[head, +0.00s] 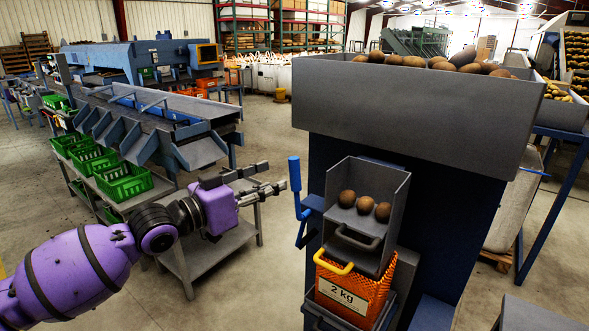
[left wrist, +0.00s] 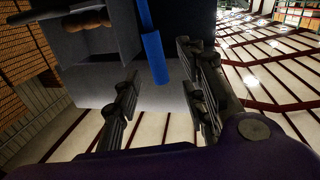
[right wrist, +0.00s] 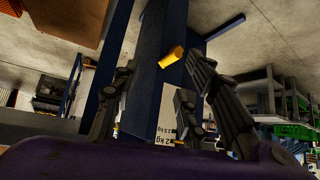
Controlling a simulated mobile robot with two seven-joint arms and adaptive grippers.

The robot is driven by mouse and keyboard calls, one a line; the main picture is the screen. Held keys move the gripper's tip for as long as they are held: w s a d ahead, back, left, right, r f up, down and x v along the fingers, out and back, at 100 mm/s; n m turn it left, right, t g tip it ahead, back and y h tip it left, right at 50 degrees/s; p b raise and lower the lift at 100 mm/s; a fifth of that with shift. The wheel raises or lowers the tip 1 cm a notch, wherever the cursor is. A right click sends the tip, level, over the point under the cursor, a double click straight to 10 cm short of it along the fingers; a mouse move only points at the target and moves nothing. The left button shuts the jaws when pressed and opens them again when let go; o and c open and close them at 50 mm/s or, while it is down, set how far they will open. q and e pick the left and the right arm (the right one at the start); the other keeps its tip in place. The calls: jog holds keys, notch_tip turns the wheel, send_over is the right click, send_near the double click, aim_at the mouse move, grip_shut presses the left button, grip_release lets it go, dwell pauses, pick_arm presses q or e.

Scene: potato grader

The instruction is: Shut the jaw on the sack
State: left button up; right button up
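An orange mesh sack (head: 378,292) with a white "2 kg" label hangs under a small grey chute (head: 380,178) on the blue machine. The jaw itself cannot be told apart clearly at the sack's mouth. A blue upright lever (head: 295,174) stands left of the chute. My left gripper (head: 275,178) is open and empty, its fingers pointing at the lever from the left. In the left wrist view the lever (left wrist: 154,58) shows between the open fingers, seemingly beyond the tips. My right gripper (right wrist: 162,60) is open and empty; it is outside the head view.
Three potatoes (head: 365,205) lie in the chute. A yellow handle (head: 334,264) is in front of the sack; a yellow grip also shows in the right wrist view (right wrist: 171,57). A large grey hopper (head: 420,105) with potatoes overhangs. Green crates (head: 124,184) stand on a rack at left.

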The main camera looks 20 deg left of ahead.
aim_at(294, 173)
pick_arm(q)
jog(key=x, duration=0.7)
jog(key=shift+w+d+r, duration=0.1)
jog(key=shift+d+r, duration=0.05)
jog(key=shift+d, duration=0.3)
grip_shut()
